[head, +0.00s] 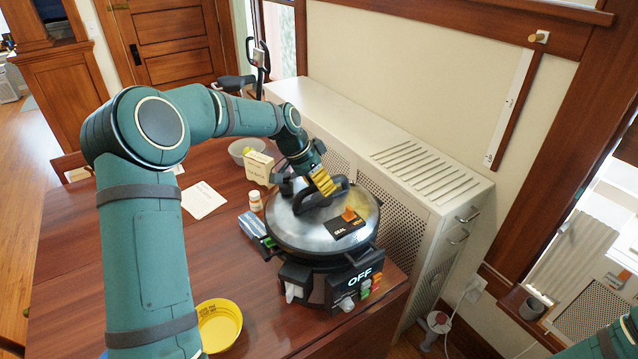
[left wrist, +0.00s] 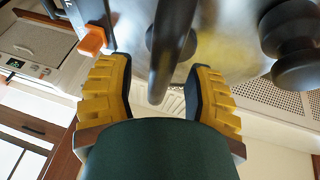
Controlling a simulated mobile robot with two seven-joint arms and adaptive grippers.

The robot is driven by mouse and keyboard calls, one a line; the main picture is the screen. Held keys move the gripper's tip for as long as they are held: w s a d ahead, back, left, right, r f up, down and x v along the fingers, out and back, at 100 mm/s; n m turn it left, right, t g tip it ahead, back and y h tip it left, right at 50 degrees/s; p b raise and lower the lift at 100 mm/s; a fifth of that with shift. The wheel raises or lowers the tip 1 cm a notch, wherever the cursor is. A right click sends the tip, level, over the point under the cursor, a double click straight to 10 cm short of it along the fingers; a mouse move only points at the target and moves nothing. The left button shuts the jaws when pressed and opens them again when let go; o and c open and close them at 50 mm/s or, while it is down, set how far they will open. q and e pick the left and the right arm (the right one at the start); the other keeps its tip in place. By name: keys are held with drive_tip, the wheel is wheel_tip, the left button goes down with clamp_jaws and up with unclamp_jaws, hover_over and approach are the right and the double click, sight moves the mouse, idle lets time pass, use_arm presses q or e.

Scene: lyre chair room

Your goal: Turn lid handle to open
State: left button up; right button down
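The pressure cooker's round steel lid (head: 290,228) sits on the cooker at the table's right end, with a black curved handle (head: 338,190) across its top. My left gripper (head: 322,182), with yellow fingers, is at the handle from above. In the left wrist view the left gripper (left wrist: 160,72) is open, and the dark handle bar (left wrist: 170,40) lies between its fingers with gaps beside it. An orange valve knob (head: 348,214) stands by a black label reading SEAL and VENT; it also shows in the wrist view (left wrist: 92,40). My right gripper is out of view.
The cooker's front panel (head: 358,280) reads OFF. A small box (head: 258,168), a pill bottle (head: 255,201) and a blue item (head: 250,224) are close left of the cooker. A yellow bowl (head: 219,326) is at the front. A white radiator cabinet (head: 400,150) stands behind.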

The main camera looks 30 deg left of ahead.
use_arm(q)
drive_tip(key=shift+r, duration=0.1)
drive_tip(key=v, duration=1.2)
drive_tip(key=shift+d, duration=0.1)
